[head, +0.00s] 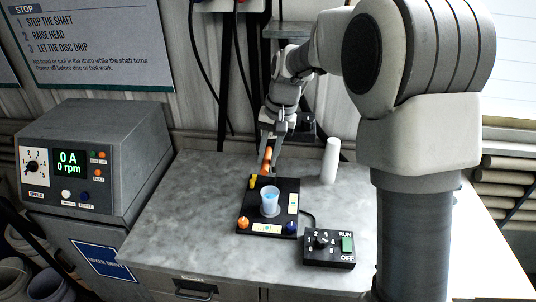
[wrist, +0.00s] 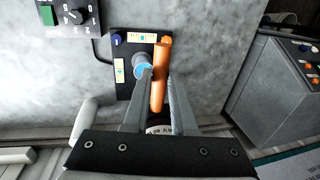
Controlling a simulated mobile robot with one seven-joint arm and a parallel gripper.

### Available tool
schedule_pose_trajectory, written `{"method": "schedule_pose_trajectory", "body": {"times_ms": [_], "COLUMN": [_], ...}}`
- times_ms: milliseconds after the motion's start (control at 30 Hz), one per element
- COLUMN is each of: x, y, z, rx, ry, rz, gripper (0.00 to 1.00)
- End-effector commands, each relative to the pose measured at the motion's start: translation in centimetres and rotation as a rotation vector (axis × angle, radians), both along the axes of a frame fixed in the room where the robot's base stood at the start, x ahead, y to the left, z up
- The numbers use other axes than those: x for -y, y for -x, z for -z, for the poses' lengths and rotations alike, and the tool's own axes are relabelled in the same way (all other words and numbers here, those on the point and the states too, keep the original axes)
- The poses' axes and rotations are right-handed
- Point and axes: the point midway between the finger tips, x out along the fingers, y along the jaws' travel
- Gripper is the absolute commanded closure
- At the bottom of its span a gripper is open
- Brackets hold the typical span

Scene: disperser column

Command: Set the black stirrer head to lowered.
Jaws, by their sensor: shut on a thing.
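My gripper (head: 270,160) points down behind the cup, its fingers closed on an orange handle (head: 266,158). In the wrist view the orange handle (wrist: 160,80) runs between the two fingers (wrist: 160,75). The black stirrer head (head: 304,125) is mostly hidden behind my gripper in the head view; a dark block beside my wrist appears to be part of it. In the wrist view a dark part with a pale marked band (wrist: 158,129) shows between the finger bases. Its exact height is hard to tell.
A cup with blue contents (head: 270,201) stands on the black base plate (head: 250,222). A switch box (head: 330,250) sits in front at right, a white cylinder (head: 330,160) behind. A grey drive unit (head: 95,155) reading 0 rpm stands left. The marble top (head: 180,225) is clear at left.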

Motion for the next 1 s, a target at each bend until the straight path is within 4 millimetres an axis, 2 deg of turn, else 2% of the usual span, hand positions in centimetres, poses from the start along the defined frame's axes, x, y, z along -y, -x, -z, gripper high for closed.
{"method": "schedule_pose_trajectory", "body": {"times_ms": [433, 533, 1000], "x": [0.0, 0.0, 0.0], "y": [-0.1, -0.1, 0.1], "z": [-0.1, 0.7, 10.7], "rx": [0.003, 0.002, -0.004], "ry": [0.0, -0.001, 0.0], "rz": [0.001, 0.0, 0.0], "gripper": [1.0, 1.0, 1.0]}}
